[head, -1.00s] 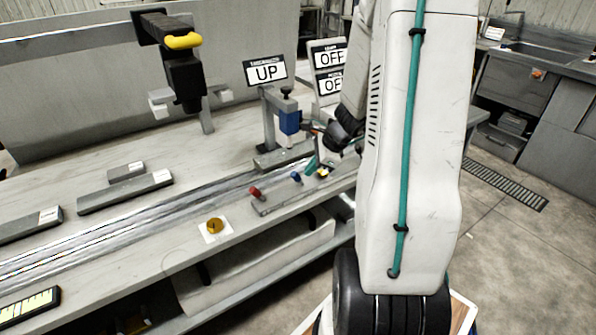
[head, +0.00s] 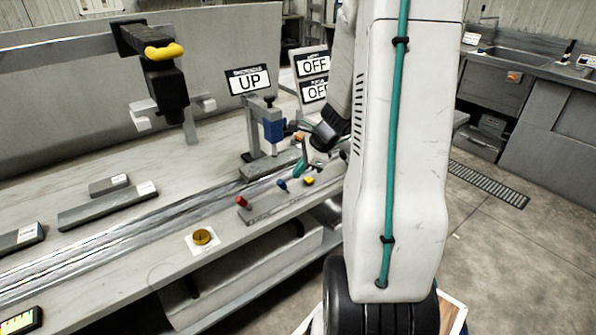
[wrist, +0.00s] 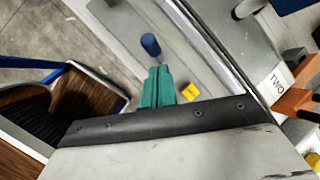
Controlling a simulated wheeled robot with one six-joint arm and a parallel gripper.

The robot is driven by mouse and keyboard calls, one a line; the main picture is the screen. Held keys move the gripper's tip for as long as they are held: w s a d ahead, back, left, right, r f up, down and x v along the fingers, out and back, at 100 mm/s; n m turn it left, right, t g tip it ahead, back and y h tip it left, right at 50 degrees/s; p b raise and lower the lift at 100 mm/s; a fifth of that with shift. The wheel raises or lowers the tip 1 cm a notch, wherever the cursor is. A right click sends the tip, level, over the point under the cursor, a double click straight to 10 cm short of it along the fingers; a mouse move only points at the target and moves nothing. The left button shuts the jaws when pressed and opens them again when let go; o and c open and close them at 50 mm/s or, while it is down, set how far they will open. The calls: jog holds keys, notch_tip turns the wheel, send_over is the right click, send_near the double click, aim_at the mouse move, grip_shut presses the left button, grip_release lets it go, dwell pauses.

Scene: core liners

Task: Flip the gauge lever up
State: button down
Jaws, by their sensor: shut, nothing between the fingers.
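The gauge (head: 273,130), a blue body on a grey stand, stands on the bench in the head view, below a sign reading UP (head: 249,80). A small orange piece (head: 299,136), possibly its lever, shows between the gauge and my wrist. In the wrist view an orange lever-like part (wrist: 294,99) lies at the right edge. My gripper (head: 303,158) has teal fingers, shut and empty, in front of and right of the gauge, above the control strip. In the wrist view the shut fingertips (wrist: 158,72) are apart from the orange part. The lever's tilt cannot be told.
A control strip on the bench's front edge carries a red knob (head: 242,202), a blue knob (head: 282,184) and a yellow button (head: 309,181). Signs reading OFF (head: 314,66) stand behind. A black overhead fixture (head: 165,85) hangs left. Grey bars (head: 108,206) lie on the bench.

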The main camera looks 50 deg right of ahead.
jog(key=v, duration=1.2)
jog(key=shift+s+a, duration=0.15)
jog(key=shift+s, duration=0.3)
jog(key=s+a+r+n+g+h, duration=0.1)
jog(key=s+a+n, duration=0.3)
jog(key=a+n, duration=0.4)
jog(key=s+a+r+n+g+h, duration=0.1)
jog(key=s+a+r+n, duration=0.3)
jog(key=a+n, duration=0.5)
jog(key=s+a+r+n+g, duration=0.1)
jog(key=s+a+r+n, duration=0.1)
jog(key=s+a+n, duration=0.3)
jog(key=a+n, duration=0.3)
jog(key=a, duration=0.3)
jog(key=shift+a+r+n+g+h, duration=0.4)
